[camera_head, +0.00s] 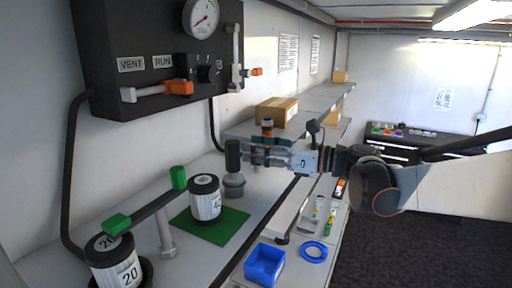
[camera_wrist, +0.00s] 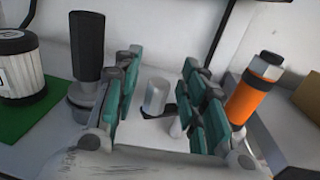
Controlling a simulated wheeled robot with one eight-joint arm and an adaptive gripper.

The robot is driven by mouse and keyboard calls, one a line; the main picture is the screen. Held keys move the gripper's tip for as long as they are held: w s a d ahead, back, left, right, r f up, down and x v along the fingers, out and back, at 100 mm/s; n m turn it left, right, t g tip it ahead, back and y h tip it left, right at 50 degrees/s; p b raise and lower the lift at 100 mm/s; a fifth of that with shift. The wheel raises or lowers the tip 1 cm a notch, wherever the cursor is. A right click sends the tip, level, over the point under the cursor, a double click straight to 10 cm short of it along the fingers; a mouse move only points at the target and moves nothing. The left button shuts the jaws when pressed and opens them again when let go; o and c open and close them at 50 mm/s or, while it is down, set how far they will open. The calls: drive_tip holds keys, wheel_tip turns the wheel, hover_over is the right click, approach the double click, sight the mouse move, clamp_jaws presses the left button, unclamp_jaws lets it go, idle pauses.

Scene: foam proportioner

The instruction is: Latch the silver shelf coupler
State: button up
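My gripper (camera_head: 250,153) reaches in from the right above the shelf. Its teal-padded fingers stand apart in the wrist view (camera_wrist: 160,85), with nothing held between them. A small silver cylinder (camera_wrist: 157,97) stands on the shelf surface, seen through the gap between the fingers; I cannot tell its depth. A black upright handle on a grey round base (camera_wrist: 87,45) stands just left of the left finger; in the head view this black handle (camera_head: 232,155) is just beyond the fingertips, above its grey base (camera_head: 235,185). I cannot tell which is the silver shelf coupler, or whether any latch is closed.
An orange cylinder with a silver top (camera_wrist: 255,92) stands close to the right finger. A white canister (camera_head: 205,200) sits on a green mat (camera_head: 233,222). A cardboard box (camera_head: 277,112) is behind. A blue bin (camera_head: 265,264) and blue ring (camera_head: 314,252) lie on the lower front shelf.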

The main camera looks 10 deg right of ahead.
drive_tip(key=shift+a, duration=0.15)
clamp_jaws()
drive_tip(key=shift+t, duration=0.3)
drive_tip(key=shift+a+m+t+h+b, duration=0.15)
drive_tip(key=shift+a+m+t+h, duration=0.2)
drive_tip(key=shift+m+t+h, duration=0.45)
drive_tip(key=shift+a+m+t+h+b, duration=0.15)
drive_tip(key=shift+a+m+t+h, duration=0.2)
drive_tip(key=shift+m+t+h, duration=0.4)
drive_tip(key=shift+w+a+m+t+h, duration=0.2)
drive_tip(key=shift+m+t+h, duration=0.5)
drive_tip(key=shift+t+h, duration=0.1)
drive_tip(key=shift+w+a+m+t+h, duration=0.2)
drive_tip(key=shift+m+t+h, duration=0.45)
drive_tip(key=shift+t, duration=0.1)
